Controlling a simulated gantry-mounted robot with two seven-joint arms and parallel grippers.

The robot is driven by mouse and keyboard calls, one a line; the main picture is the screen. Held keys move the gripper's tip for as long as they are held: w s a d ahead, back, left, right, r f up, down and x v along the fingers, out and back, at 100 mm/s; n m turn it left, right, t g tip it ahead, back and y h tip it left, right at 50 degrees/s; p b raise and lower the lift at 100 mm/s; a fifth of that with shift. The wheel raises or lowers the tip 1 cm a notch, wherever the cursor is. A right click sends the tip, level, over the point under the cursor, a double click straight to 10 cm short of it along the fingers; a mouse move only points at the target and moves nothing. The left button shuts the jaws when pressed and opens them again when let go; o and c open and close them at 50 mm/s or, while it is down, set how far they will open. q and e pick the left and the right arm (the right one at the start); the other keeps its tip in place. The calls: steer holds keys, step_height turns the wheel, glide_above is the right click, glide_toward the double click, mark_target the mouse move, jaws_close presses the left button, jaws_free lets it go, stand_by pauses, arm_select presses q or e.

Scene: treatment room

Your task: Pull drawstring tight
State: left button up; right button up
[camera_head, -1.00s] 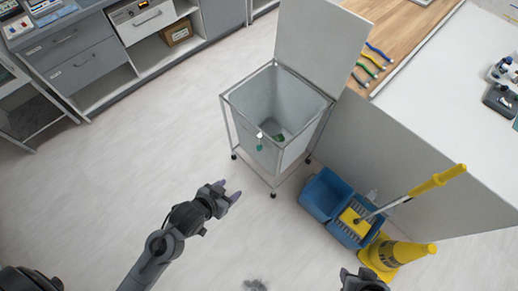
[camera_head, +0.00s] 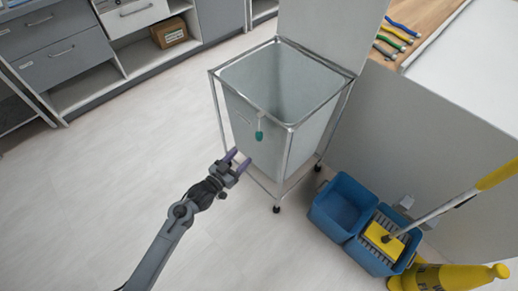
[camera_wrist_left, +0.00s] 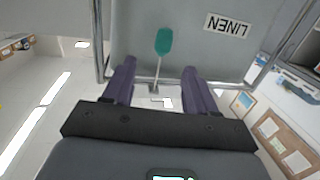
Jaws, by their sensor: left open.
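A grey linen hamper (camera_head: 245,125) hangs in a wheeled metal frame with its lid raised. My right gripper is out of view.
A white counter and wall panel (camera_head: 420,140) rise at the right. The floor left of the hamper is clear.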

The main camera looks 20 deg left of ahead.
mark_target(257, 139)
arm_select(q)
steer(key=shift+t, duration=0.4)
steer(key=b+x, duration=0.2)
steer(key=x, duration=0.2)
steer(key=b+x, duration=0.2)
steer(key=x, duration=0.2)
steer(key=b+x, duration=0.3)
steer(key=x, duration=0.1)
steer(key=shift+a+f, duration=0.35)
steer(key=shift+w+d+r, duration=0.1)
steer(key=shift+w+r, duration=0.05)
steer(key=shift+w, duration=0.45)
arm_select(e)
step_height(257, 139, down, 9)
arm_select(q)
jaws_close()
